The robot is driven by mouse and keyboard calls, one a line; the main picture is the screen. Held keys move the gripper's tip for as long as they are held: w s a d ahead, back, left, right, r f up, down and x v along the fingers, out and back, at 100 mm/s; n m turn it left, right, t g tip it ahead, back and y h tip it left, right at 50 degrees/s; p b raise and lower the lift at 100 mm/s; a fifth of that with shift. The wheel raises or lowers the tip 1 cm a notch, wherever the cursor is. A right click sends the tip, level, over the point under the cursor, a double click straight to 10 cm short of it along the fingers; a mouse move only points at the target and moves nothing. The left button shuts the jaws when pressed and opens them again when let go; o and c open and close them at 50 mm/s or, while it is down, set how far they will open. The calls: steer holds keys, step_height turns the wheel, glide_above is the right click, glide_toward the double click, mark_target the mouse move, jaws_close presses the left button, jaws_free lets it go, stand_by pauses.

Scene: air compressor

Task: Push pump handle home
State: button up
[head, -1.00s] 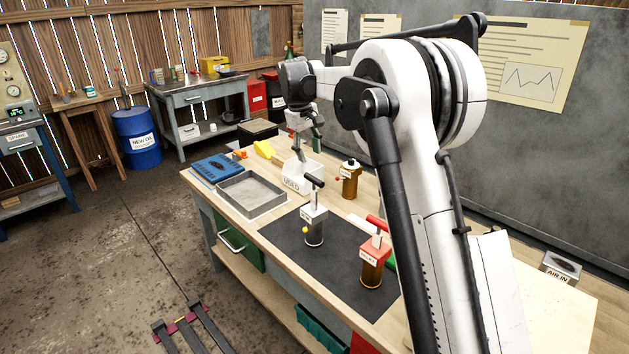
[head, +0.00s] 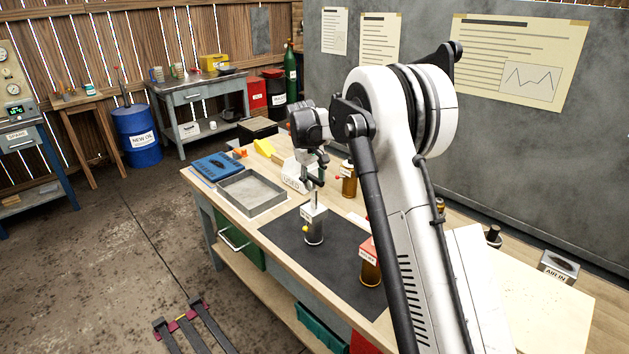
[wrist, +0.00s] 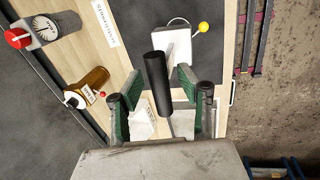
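The pump (head: 314,230) stands upright on the black mat, with a grey body, a pale top block and a small yellow ball at its side. In the wrist view I look down on its pale top (wrist: 176,46) and yellow ball. Its black bar handle (wrist: 157,82) shows large, raised toward the camera. My gripper (wrist: 158,80) is open, with green-padded fingers on either side of the handle and visible gaps. In the head view my gripper (head: 313,180) is just above the pump and hides most of the handle. I cannot tell whether anything touches.
A red-topped amber unit (head: 370,265) stands right of the pump, partly behind my arm. A grey tray (head: 252,190) lies to the left. The mat's (head: 335,265) front part is clear.

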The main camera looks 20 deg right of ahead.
mark_target(315, 201)
jaws_close()
stand_by(0.3)
step_height(315, 201, down, 7)
steer(key=b, duration=0.4)
steer(key=shift+b, duration=0.35)
steer(key=shift+s, duration=0.1)
jaws_free()
steer(key=shift+f, duration=0.1)
step_height(315, 201, up, 12)
steer(key=a, duration=0.2)
steer(key=shift+s, duration=0.4)
